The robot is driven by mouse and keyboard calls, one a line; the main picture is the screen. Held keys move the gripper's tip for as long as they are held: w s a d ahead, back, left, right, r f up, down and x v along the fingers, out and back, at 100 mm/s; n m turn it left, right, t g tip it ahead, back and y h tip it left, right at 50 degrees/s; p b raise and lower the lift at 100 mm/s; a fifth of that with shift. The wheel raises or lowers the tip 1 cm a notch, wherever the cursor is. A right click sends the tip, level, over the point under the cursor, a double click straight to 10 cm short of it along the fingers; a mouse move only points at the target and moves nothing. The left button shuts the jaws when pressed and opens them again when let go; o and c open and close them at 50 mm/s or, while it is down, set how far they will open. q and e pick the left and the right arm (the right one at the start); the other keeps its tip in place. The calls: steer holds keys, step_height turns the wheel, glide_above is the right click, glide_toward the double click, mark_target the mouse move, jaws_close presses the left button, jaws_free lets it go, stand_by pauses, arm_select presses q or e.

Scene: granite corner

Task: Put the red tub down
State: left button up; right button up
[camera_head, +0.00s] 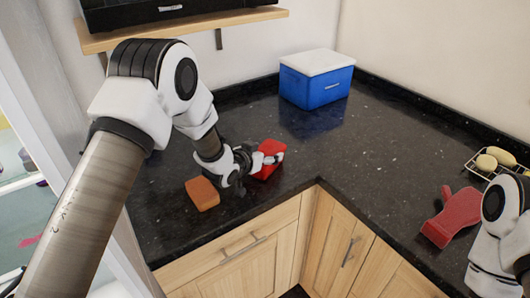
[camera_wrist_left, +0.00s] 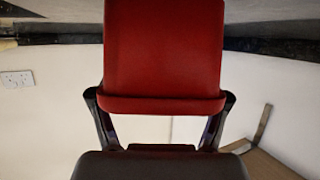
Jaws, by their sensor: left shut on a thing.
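The red tub (camera_head: 269,147) is in my left gripper (camera_head: 262,159), over the left part of the dark counter (camera_head: 330,170) in the head view. In the left wrist view the red tub (camera_wrist_left: 164,50) fills the upper middle, with a finger of the left gripper (camera_wrist_left: 160,105) at each side of its lower edge. The gripper is shut on it. I cannot tell whether the tub's underside touches the counter. My right arm shows at the lower right of the head view, but its gripper is out of view.
An orange-brown block (camera_head: 202,193) lies just left of the left gripper. A blue cooler with a white lid (camera_head: 316,82) stands at the back. A red mitt (camera_head: 454,216) and a wire rack with yellow items (camera_head: 490,163) are at the right. The counter's middle is clear.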

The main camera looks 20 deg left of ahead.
arm_select(q)
steer(key=shift+w, duration=0.2)
steer(key=o, duration=1.3)
steer(key=shift+f, duration=0.1)
steer(key=shift+o, duration=1.1)
steer(key=shift+a, duration=0.2)
steer(key=shift+s, duration=0.1)
steer(key=shift+d, duration=0.1)
steer(key=shift+s+r, duration=0.2)
steer(key=shift+s, duration=0.15)
steer(key=b+v, duration=0.2)
steer(key=v, duration=0.9)
steer(key=shift+r, duration=0.2)
